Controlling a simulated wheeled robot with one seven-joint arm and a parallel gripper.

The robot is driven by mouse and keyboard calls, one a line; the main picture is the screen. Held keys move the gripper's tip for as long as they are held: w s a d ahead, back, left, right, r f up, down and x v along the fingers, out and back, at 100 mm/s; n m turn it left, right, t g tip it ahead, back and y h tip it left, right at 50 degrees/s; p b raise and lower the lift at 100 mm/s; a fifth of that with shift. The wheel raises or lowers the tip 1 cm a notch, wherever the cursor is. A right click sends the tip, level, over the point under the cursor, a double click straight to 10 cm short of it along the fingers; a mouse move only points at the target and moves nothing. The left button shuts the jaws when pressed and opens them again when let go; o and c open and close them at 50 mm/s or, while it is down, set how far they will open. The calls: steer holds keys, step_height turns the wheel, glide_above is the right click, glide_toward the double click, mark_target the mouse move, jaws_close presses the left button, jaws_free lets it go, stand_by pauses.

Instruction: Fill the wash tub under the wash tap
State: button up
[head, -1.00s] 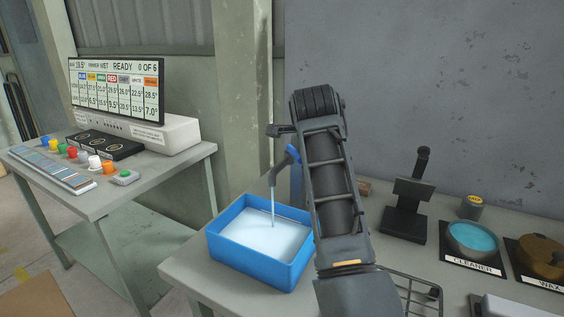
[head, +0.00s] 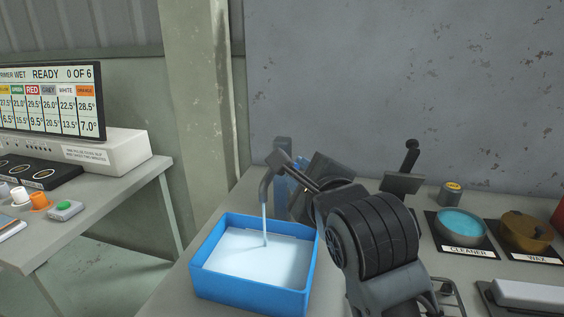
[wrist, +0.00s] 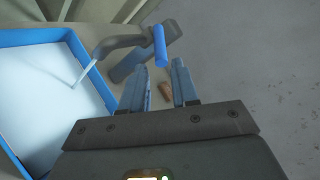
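The blue wash tub (head: 250,291) stands on the bench under the wash tap (head: 268,182). Water runs from the spout into it, and pale water covers its bottom, its surface below the rim. The tub is also at the left of the wrist view (wrist: 88,72). The tap's blue lever (wrist: 160,45) shows in the wrist view just ahead of my gripper's fingertips (wrist: 159,66). My gripper is open, its two fingers apart, with the lever's near end about in line with the gap. I cannot tell whether they touch. In the head view my arm hides most of the lever and the fingers.
A small brown piece (wrist: 165,92) lies beyond the fingers. Right of my arm are a dark stand (head: 401,184), a cleaner dish (head: 461,224) and a wax dish (head: 528,232). A wire rack is partly hidden by my arm. A side table with a display (head: 50,100) stands left.

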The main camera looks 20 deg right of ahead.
steer(key=x, duration=0.7)
steer(key=shift+p, duration=0.4)
jaws_close()
